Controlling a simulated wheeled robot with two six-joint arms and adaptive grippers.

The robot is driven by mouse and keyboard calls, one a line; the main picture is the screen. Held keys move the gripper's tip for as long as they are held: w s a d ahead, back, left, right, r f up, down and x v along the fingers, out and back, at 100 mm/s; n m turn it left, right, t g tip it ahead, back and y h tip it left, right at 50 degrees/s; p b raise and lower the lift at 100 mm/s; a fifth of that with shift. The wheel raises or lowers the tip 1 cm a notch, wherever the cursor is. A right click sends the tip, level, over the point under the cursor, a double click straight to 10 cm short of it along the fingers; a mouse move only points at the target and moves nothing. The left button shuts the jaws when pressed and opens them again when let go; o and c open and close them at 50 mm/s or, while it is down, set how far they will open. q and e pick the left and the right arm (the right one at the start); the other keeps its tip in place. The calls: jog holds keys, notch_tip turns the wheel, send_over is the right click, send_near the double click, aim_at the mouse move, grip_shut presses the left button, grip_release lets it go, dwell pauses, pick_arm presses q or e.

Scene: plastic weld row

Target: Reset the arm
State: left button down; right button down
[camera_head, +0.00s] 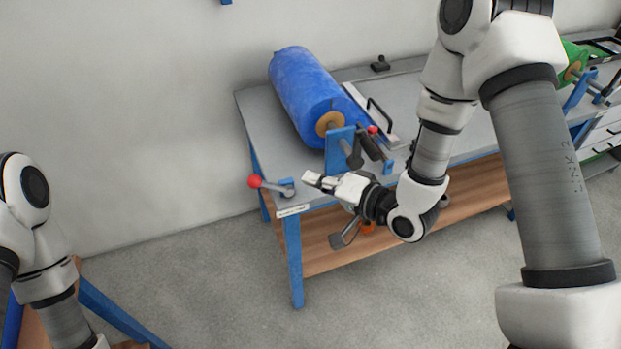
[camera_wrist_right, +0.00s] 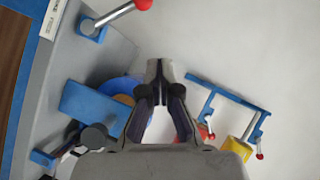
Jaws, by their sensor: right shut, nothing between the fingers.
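My right arm (camera_head: 436,140) reaches in from the right side of the head view, bent down at the elbow. My right gripper (camera_head: 310,178) is at the front left edge of the grey table, beside a red-knobbed lever (camera_head: 255,181). In the right wrist view the right gripper (camera_wrist_right: 160,72) has its fingertips together, with nothing between them. My left arm (camera_head: 40,250) shows at the lower left of the head view, and its gripper is out of the frame.
A blue film roll (camera_head: 303,88) lies on the grey table (camera_head: 262,130), held by a blue bracket (camera_head: 340,150). A wooden shelf (camera_head: 320,255) runs below. A blue rack (camera_wrist_right: 230,95) shows on the wall in the wrist view. The floor at front is clear.

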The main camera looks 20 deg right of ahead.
jog(key=s+d+f+g+h, duration=0.1)
jog(key=s+f+g+h, duration=0.15)
jog(key=s+f, duration=0.55)
jog(key=s+d+f+g+h, duration=0.15)
jog(key=s+f+g, duration=0.25)
jog(key=f, duration=0.8)
jog(key=s+d+f+n+g+h, duration=0.2)
jog(key=s+f+n+g, duration=0.1)
jog(key=s, duration=0.3)
jog(key=s+d+f+n+g+h, duration=0.2)
jog(key=s+d+f+n+g, duration=0.1)
jog(key=s, duration=0.4)
jog(key=shift+s+d, duration=0.25)
jog(key=shift+d, duration=0.05)
jog(key=shift+g, duration=0.25)
